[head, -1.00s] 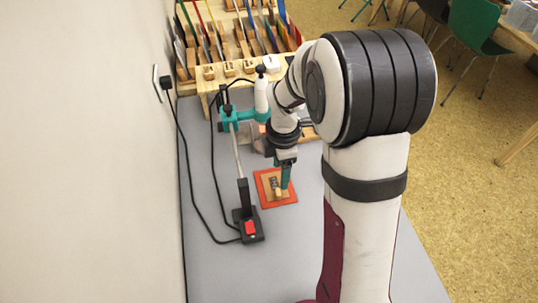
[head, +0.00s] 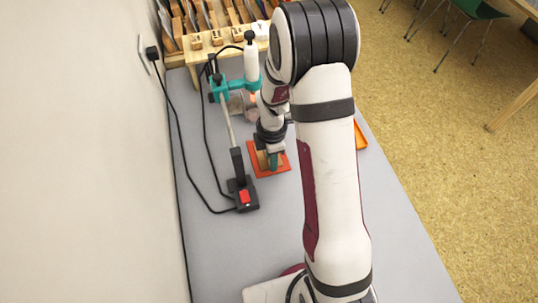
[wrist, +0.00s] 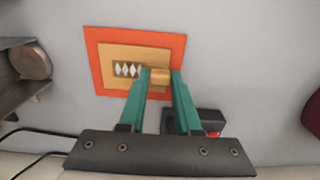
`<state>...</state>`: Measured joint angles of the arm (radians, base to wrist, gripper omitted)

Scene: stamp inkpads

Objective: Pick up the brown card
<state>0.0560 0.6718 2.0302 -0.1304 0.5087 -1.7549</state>
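A flat tan-brown card (wrist: 118,55) lies on a larger orange-red square (wrist: 92,45) in the wrist view. It bears a dark-and-white diamond pattern and has a small wooden block (wrist: 160,77) at its right side. My gripper (wrist: 161,74) points down with its two teal fingers on either side of this block. No clear gap shows, but I cannot tell if the fingers press on it. In the head view my gripper (head: 273,163) hides part of the card, and the orange-red square (head: 282,166) shows around it.
A black stand with a teal clamp (head: 236,86) rises just left of the card; its base has a red switch (head: 244,197). Black cables run along the wall side. A wooden rack (head: 205,47) with several coloured upright sheets stands at the back. The grey table front (head: 225,250) is clear.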

